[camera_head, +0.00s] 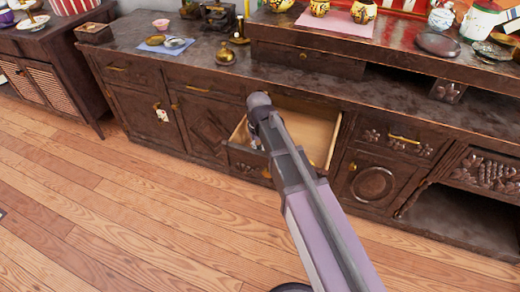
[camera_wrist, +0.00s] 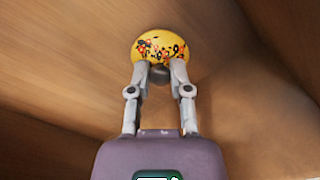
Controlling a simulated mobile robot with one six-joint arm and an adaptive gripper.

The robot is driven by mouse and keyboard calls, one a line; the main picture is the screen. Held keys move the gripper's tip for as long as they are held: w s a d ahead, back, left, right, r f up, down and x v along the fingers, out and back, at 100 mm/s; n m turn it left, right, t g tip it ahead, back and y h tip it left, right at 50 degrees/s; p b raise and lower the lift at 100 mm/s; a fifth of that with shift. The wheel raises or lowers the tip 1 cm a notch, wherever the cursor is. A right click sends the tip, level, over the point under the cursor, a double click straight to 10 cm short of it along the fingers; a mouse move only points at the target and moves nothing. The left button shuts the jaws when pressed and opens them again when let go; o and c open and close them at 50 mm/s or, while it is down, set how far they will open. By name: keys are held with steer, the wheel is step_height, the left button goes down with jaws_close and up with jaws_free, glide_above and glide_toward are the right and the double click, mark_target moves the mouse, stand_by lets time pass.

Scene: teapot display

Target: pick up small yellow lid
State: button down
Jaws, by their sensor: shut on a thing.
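The small yellow lid (camera_wrist: 158,41) with orange, red and black flower marks shows in the wrist view at the tips of my gripper (camera_wrist: 160,68). My gripper is shut on the lid, at a dark knob between the two grey fingers. In the head view my arm reaches to the open drawer (camera_head: 318,128) of the dark cabinet. The lid and the fingers cannot be made out in the head view.
The drawer's light wooden walls and floor surround the gripper in the wrist view. The dark cabinet top (camera_head: 170,58) bears a brass pot (camera_head: 225,55), a blue cloth (camera_head: 165,43) with dishes, and a raised shelf with yellow pots (camera_head: 363,11). The wooden floor (camera_head: 130,210) in front is clear.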

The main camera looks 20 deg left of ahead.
steer(key=shift+r, duration=0.1)
step_height(320, 180, up, 10)
steer(key=p, duration=1)
stand_by(0.7)
step_height(320, 180, up, 27)
steer(key=p, duration=2.7)
glide_above(259, 147)
steer(key=shift+a, duration=0.1)
stand_by(0.8)
steer(key=shift+w, duration=0.1)
stand_by(0.5)
